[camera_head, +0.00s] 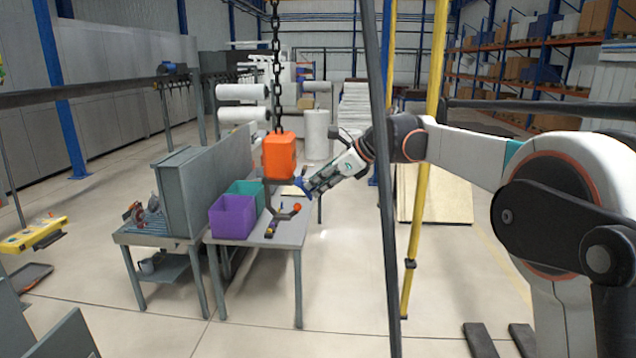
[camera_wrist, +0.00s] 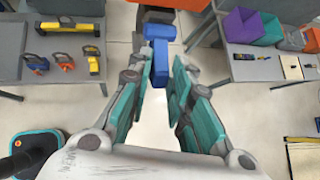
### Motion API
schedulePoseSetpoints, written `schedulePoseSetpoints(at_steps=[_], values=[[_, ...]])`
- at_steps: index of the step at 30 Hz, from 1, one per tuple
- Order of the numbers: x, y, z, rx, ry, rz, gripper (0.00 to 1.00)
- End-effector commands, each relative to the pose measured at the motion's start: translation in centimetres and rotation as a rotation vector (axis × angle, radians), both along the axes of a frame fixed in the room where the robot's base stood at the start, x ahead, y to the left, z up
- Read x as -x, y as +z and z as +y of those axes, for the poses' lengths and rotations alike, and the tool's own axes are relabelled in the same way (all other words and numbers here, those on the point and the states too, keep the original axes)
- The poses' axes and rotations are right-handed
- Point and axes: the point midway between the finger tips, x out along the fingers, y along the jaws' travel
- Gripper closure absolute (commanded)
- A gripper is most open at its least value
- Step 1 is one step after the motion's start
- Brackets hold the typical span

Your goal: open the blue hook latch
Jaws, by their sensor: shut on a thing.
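An orange hook block (camera_head: 279,157) hangs from a dark chain above the grey table, with a grey hook below it. A small part of the block shows at the top of the wrist view (camera_wrist: 186,3). The blue latch (camera_wrist: 160,62) is between my fingertips in the wrist view. In the head view a small blue part (camera_head: 302,187) shows at the end of my gripper (camera_head: 307,186), just right of the hook block. My gripper (camera_wrist: 162,74) is shut on the latch. The fingers partly hide where they touch it.
A purple bin (camera_head: 232,217) and a teal bin (camera_head: 246,189) stand on the table (camera_head: 285,232). A second table (camera_head: 150,238) with small tools is to the left. A yellow pole (camera_head: 424,180) and a dark pole (camera_head: 382,200) stand near my arm.

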Motion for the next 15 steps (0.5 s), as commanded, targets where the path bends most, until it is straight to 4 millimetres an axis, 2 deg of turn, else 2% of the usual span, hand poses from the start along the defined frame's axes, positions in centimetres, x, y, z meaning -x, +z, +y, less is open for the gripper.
schedulePoseSetpoints(at_steps=[15], values=[[-0.16, 0.55, -0.16, 0.041, -0.004, -0.001, 0.96]])
